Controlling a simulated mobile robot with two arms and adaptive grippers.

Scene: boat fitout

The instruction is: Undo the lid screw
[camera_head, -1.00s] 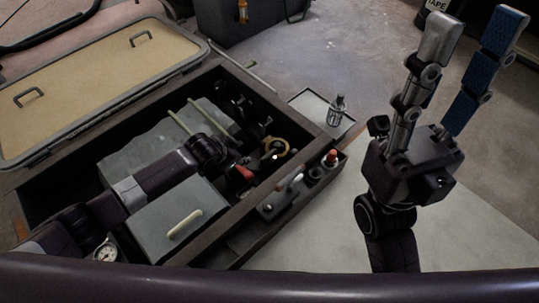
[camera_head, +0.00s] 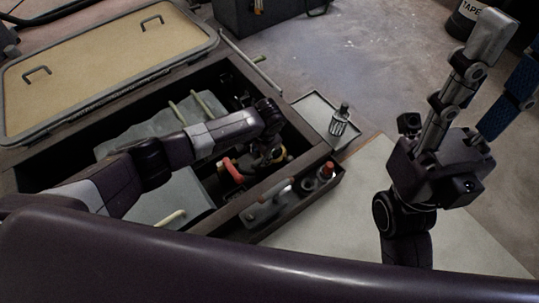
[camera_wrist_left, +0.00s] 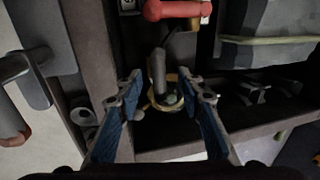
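A round fitting with a brass ring (camera_wrist_left: 179,101) sits in the open locker, with a dark cylindrical piece (camera_wrist_left: 158,68) reaching to it. The lid screw itself cannot be made out clearly. My left gripper (camera_wrist_left: 162,80) is open, its blue-padded fingers on either side of the ring with gaps visible; nothing is held. In the head view my left gripper (camera_head: 266,150) points down into the locker and mostly hides the fitting. My right gripper (camera_head: 508,65) is raised at the right, fingers wide apart and empty.
A red handle (camera_wrist_left: 175,9) is close to the fitting; it also shows in the head view (camera_head: 232,171). The locker's dark wall (camera_head: 300,165) runs beside it. A side tray holds a handled tool (camera_head: 268,208) and a red-topped item (camera_head: 327,170).

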